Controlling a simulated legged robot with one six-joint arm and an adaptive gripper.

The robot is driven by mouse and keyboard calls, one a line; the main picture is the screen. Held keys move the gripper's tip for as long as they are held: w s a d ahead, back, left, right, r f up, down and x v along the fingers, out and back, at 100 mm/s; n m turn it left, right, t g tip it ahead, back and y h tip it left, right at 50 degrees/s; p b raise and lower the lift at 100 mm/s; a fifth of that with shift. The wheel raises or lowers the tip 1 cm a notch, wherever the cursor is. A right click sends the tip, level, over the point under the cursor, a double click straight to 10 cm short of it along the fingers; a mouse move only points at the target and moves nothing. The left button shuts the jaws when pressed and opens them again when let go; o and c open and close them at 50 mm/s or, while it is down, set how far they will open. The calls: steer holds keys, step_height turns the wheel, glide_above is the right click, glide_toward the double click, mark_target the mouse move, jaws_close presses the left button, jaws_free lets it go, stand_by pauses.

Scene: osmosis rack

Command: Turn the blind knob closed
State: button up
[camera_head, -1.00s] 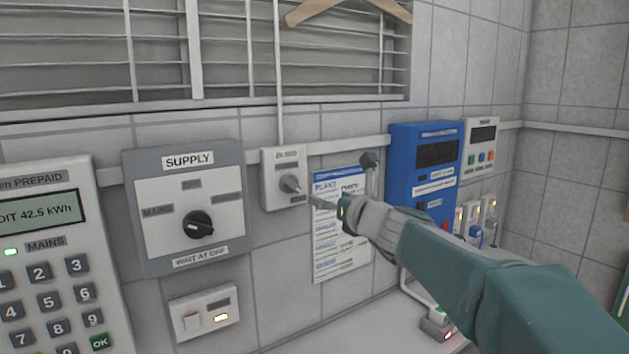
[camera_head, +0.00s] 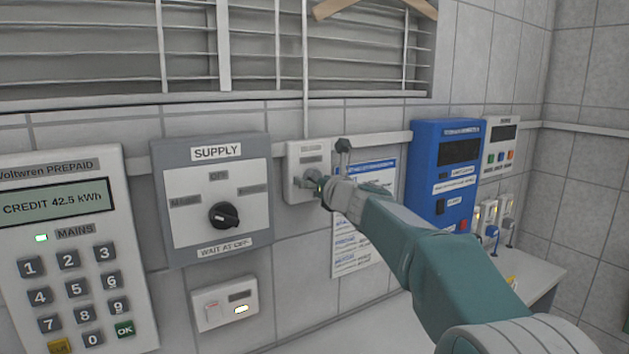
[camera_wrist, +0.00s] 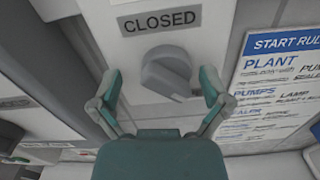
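The blind knob (camera_wrist: 167,73) is a grey round knob with a raised ridge, on a pale wall box (camera_head: 294,158). In the wrist view, its ridge is tilted and a label reading CLOSED (camera_wrist: 160,20) sits above it. My gripper (camera_wrist: 160,77) is open, with one teal and grey finger on each side of the knob. Gaps show between the fingers and the knob, so I cannot see contact. In the head view, my gripper (camera_head: 317,187) is at the box's front and partly hides the knob.
The supply switch panel (camera_head: 213,193) and keypad meter (camera_head: 70,250) are to the left. A start-rules sheet (camera_head: 352,235) hangs close right of the box, with a blue unit (camera_head: 437,175) beyond. Slatted blinds (camera_head: 270,55) are above.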

steer(key=shift+a, duration=0.15)
steer(key=c, duration=0.4)
steer(key=shift+d, duration=0.65)
steer(key=c, duration=0.8)
steer(key=shift+o, duration=0.2)
steer(key=shift+a, duration=0.15)
